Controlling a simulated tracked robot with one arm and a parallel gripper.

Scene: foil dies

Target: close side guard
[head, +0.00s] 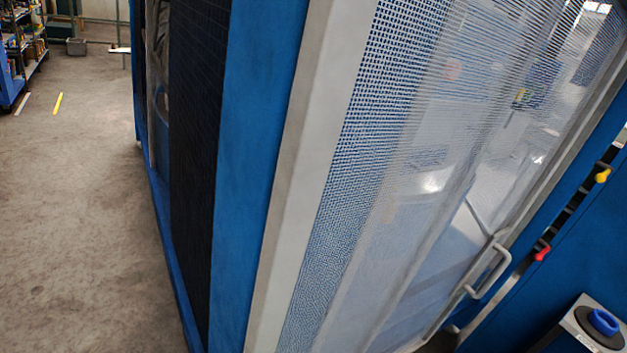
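The side guard (275,240) is a light grey framed panel with a fine mesh, filling the middle and right of the head view on a blue machine. A grey bar handle (487,270) sits on its right frame edge, low in the picture. A dark gap with a yellow part (602,175) and a red part (542,253) shows between the guard's right edge and the blue panel (560,270). My gripper is not in view.
Bare concrete floor (80,200) is free on the left. A blue shelf rack (20,50) stands at the far upper left, near a grey bin (76,46).

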